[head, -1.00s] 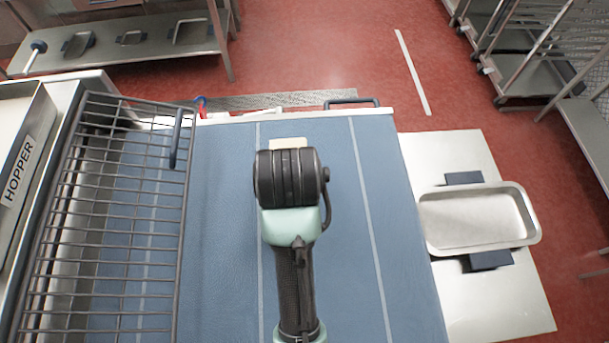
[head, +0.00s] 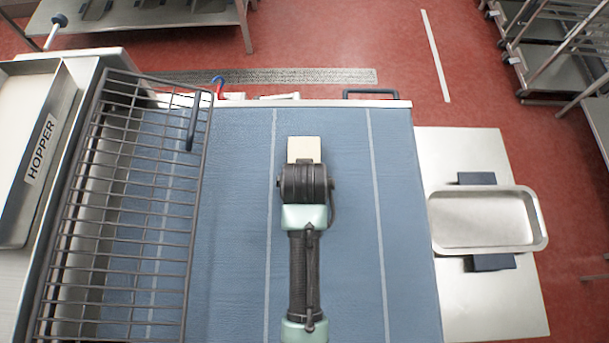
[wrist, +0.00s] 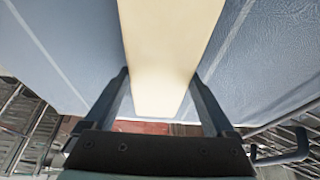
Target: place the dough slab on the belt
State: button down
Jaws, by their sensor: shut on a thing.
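The pale cream dough slab (head: 304,149) sticks out beyond the dark wrist of my gripper in the head view. In the wrist view the slab (wrist: 165,45) runs between the two fingers of my gripper (wrist: 160,76), which is shut on its sides. The fingers are hidden behind the wrist in the head view. The blue belt (head: 235,230), with pale lengthwise lines, lies beneath the slab and fills the wrist view's background. The slab is over the belt, between two of its lines. I cannot tell whether it touches the belt.
A wire guard (head: 125,215) stands over the belt's left side, beside a tray labelled HOPPER (head: 35,150). A metal tray (head: 482,222) rests on a pale plate to the right. A dark handle (head: 371,93) is at the belt's far end. Much of the belt is clear.

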jog(key=shift+f, duration=0.15)
jog(key=shift+f, duration=0.15)
grip_release()
